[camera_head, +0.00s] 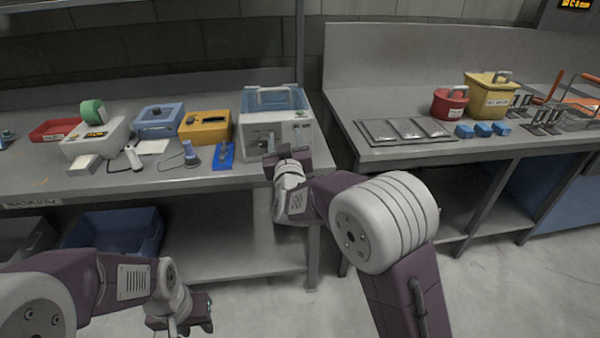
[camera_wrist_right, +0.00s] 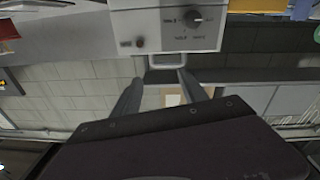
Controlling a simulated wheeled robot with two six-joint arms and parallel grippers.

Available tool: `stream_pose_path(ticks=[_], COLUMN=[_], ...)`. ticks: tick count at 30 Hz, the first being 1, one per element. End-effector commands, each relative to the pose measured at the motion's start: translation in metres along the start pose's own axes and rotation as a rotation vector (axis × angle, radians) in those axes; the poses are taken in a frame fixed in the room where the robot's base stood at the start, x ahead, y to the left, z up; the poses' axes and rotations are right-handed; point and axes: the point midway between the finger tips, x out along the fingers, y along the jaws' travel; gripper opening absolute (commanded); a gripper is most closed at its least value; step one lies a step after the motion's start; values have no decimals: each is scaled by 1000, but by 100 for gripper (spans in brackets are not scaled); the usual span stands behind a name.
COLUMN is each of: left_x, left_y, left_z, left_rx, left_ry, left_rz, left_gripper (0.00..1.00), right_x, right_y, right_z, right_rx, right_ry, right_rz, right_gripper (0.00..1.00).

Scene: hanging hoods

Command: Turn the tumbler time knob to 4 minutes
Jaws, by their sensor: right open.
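The tumbler (camera_head: 275,133) is a pale box with a blue-tinted lid and a handle on top, at the right end of the left bench. Its dark round time knob (camera_wrist_right: 194,17) shows in the right wrist view, with small printed marks around it that are too small to read. My right gripper (camera_head: 288,154) is in front of the tumbler's lower front. In the wrist view the right gripper (camera_wrist_right: 160,76) is open, its fingers apart and clear of the knob. My left gripper (camera_head: 195,313) hangs low in front of the bench; its jaws are unclear.
A yellow box (camera_head: 205,127) and a blue box (camera_head: 160,120) stand left of the tumbler. A second bench on the right holds a red pot (camera_head: 449,103) and a yellow bin (camera_head: 490,96).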

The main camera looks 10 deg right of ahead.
Motion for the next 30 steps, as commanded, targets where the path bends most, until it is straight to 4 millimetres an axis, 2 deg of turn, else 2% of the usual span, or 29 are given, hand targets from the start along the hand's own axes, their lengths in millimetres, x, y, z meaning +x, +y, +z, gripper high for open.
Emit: stream_pose_path(ticks=[1, 3, 6, 11, 14, 24, 30], left_x=[26, 36, 45, 45, 44, 48, 48], left_y=[0, -1, -1, -1, -1, -1, -1], left_z=[3, 4, 5, 4, 4, 5, 5], left_rx=[0, 0, 0, 0, 0, 0, 0], left_ry=[0, 0, 0, 1, 1, 1, 1], left_rz=[0, 0, 0, 0, 0, 0, 0], left_gripper=[36, 36, 36, 36, 36, 36, 36], right_x=[-2, -6, -12, -15, -8, 56, 74], right_y=[-24, -46, -66, -73, -73, -79, -81], right_z=[31, 50, 66, 65, 65, 67, 67], right_rx=[-2, -9, -17, -17, -16, -16, -17], right_ry=[-6, -18, -30, -29, -29, -28, -29], right_rz=[-30, -64, -97, -110, -109, -109, -110], right_gripper=[51, 51, 51, 51, 51, 51, 51])
